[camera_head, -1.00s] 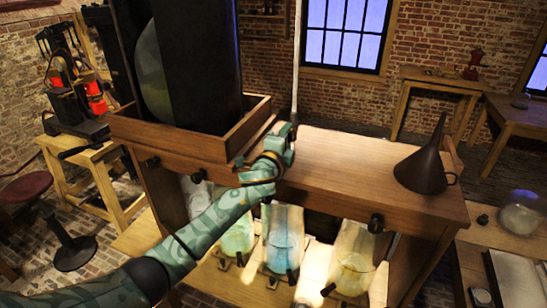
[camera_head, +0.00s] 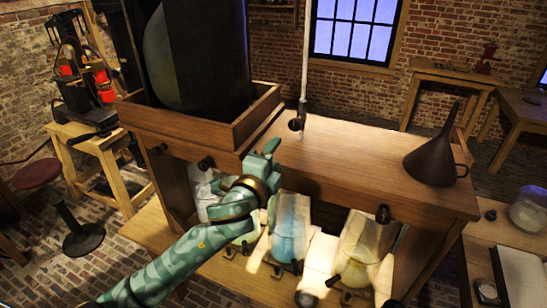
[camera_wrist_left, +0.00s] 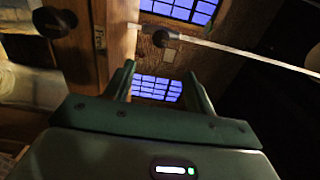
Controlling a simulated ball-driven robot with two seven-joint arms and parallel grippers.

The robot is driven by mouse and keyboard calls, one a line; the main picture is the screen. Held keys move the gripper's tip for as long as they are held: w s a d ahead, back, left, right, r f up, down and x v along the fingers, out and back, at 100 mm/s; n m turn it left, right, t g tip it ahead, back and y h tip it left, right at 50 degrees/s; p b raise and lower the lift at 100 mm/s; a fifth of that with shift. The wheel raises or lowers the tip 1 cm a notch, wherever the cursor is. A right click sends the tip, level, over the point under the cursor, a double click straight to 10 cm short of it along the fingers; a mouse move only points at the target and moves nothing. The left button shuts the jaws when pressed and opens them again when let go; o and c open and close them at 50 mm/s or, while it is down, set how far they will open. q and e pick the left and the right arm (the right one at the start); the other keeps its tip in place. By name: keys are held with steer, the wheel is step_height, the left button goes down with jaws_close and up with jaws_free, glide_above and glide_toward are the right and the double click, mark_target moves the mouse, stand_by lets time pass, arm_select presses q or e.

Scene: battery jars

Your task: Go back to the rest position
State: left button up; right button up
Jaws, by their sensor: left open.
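My left gripper (camera_head: 264,158) is in front of the wooden cabinet's top edge, at the middle of the head view. In the left wrist view its two fingers (camera_wrist_left: 160,75) are apart with nothing between them. A thin pale rod (camera_head: 305,60) with a dark fitting (camera_head: 297,124) at its lower end rises by the cabinet top, apart from the gripper. The rod (camera_wrist_left: 240,50) also crosses the upper right of the left wrist view. My right gripper is in neither view.
The cabinet top (camera_head: 350,160) carries a dark funnel (camera_head: 436,155) at right and a wooden tray (camera_head: 255,120) around a large black box (camera_head: 205,60) at left. Jars, one bluish (camera_head: 288,235) and one yellowish (camera_head: 358,245), stand below; my arm passes close to them.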

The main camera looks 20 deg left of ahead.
arm_select(q)
steer(key=s+a+f+n+g+y, duration=0.2)
steer(key=s+a+f+n+g, duration=0.15)
steer(key=s+f, duration=0.4)
steer(key=s+a+f+n+g+y, duration=0.1)
steer(key=s+a+f+n+g, duration=0.3)
steer(key=s, duration=0.7)
steer(key=s+a+f+n+g+y, duration=0.2)
steer(key=s+f+n+g, duration=0.2)
steer(key=s+f, duration=0.4)
steer(key=s+d+f+g+h+b, duration=0.2)
steer(key=f+b, duration=0.5)
steer(key=f, duration=1.2)
steer(key=s+d+f+h+b, duration=0.1)
steer(key=s+d+f+b, duration=0.4)
steer(key=f, duration=1.4)
steer(key=s+f+n+g+b, duration=0.1)
steer(key=s+f+b, duration=0.3)
steer(key=f, duration=0.5)
steer(key=s+a+f+n+g+h+b, duration=0.1)
steer(key=s+f+b, duration=0.4)
steer(key=s+f, duration=0.3)
steer(key=s+a+f+n+g+b, duration=0.1)
steer(key=s+f+b, duration=0.3)
steer(key=f, duration=0.6)
steer(key=shift+s+a, duration=0.15)
steer(key=shift+s, duration=0.85)
steer(key=shift+g, duration=0.25)
